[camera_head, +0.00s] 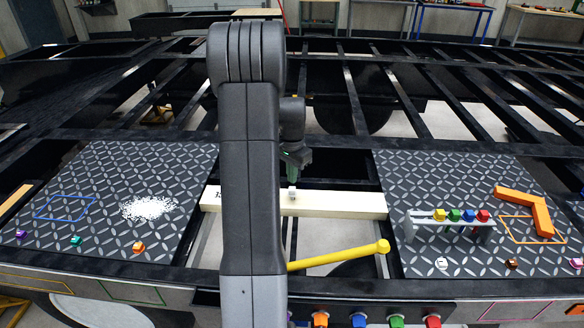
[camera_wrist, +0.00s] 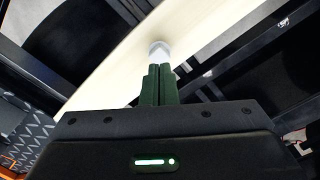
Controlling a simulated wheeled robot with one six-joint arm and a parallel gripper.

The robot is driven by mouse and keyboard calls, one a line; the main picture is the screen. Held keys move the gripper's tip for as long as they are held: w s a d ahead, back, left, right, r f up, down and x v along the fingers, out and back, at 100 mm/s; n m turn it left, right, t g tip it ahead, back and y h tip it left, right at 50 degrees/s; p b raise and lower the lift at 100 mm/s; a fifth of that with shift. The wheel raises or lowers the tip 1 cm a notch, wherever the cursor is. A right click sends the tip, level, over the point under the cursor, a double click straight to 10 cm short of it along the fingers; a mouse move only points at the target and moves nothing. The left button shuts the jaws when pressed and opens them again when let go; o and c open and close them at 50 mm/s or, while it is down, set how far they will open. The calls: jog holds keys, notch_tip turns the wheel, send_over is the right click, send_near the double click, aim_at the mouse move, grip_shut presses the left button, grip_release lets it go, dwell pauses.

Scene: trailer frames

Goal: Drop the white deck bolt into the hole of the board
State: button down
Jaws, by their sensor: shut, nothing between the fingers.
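My gripper (camera_head: 293,180) is shut, its dark green fingers together, over the pale wooden board (camera_head: 335,203). Right at the fingertips is a small whitish piece (camera_head: 292,193), upright at the board; in the wrist view this white piece (camera_wrist: 159,50) shows just past the closed fingers (camera_wrist: 158,72). I cannot tell whether they touch it, or whether it sits in a hole. No hole is visible. Another small white bolt-like piece (camera_head: 441,263) lies on the right tread plate, away from my gripper. The board spans the gap between the two plates; my arm hides part of it.
The left plate (camera_head: 95,170) holds white granules (camera_head: 150,208) and small coloured pieces. The right plate (camera_head: 400,170) holds a rack (camera_head: 450,222) with coloured knobs and an orange angled piece (camera_head: 525,208). A yellow bar (camera_head: 335,257) crosses the gap before the board. Open frame gaps lie behind.

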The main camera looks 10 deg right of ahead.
notch_tip(320, 180, up, 13)
jog(key=b, duration=0.1)
send_over(292, 198)
jog(key=shift+w+r, duration=0.15)
jog(key=shift+w, duration=0.05)
notch_tip(292, 198, down, 16)
jog(key=shift+d+b, duration=0.1)
jog(key=shift+b, duration=0.2)
dwell(0.5)
dwell(0.3)
